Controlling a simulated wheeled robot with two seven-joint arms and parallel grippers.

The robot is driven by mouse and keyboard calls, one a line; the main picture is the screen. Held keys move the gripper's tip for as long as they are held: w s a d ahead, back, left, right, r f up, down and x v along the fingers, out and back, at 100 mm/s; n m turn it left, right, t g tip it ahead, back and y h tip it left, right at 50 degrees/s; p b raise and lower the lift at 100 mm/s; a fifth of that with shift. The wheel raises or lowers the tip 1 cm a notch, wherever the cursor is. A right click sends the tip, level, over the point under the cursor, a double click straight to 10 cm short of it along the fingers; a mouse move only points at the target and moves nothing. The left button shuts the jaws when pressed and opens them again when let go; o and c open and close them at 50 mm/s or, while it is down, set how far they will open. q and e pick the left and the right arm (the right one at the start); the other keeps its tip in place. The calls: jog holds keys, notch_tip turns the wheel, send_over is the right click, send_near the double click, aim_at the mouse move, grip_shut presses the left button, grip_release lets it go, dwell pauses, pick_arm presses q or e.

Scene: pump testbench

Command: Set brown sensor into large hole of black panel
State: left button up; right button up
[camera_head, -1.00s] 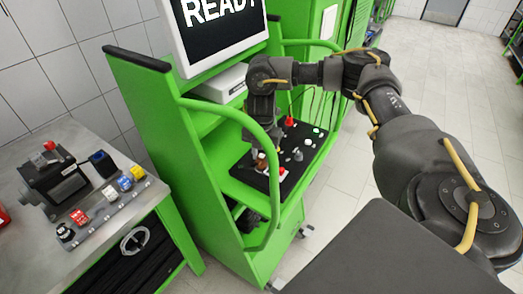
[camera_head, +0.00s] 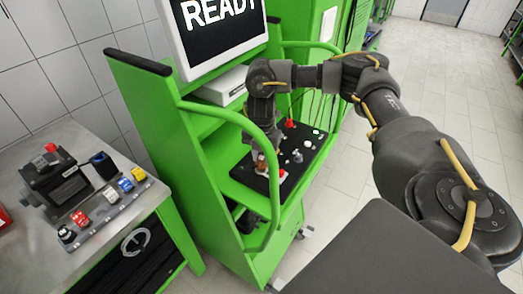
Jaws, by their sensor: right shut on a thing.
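The black panel (camera_head: 312,157) lies on the shelf of the green cart, with several small fittings and a green light on its face. My right gripper (camera_head: 260,156) points down over the panel's left part, partly hidden by the cart's green handle. It is shut on the brown sensor (camera_head: 261,168), a small brown piece at its tips. The sensor is close to the panel's surface; I cannot tell whether it touches or sits in the large hole, which is hidden. My left gripper is not in view.
The green cart (camera_head: 190,170) carries a monitor (camera_head: 216,32) reading READY and a white box (camera_head: 221,86). Its curved handle (camera_head: 273,150) passes in front of my gripper. At left, a grey workbench (camera_head: 105,222) holds a black pump-like device (camera_head: 55,180) and several coloured parts.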

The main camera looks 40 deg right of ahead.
jog(key=shift+f+b, duration=0.6)
jog(key=shift+f, duration=0.45)
dwell(0.4)
jog(key=o, duration=1.5)
jog(key=shift+o, duration=0.2)
notch_tip(320, 180, up, 6)
jog(key=p, duration=0.6)
jog(key=shift+f, duration=0.1)
jog(key=shift+r+p, duration=0.95)
jog(key=shift+r, duration=0.15)
jog(key=shift+s, duration=0.1)
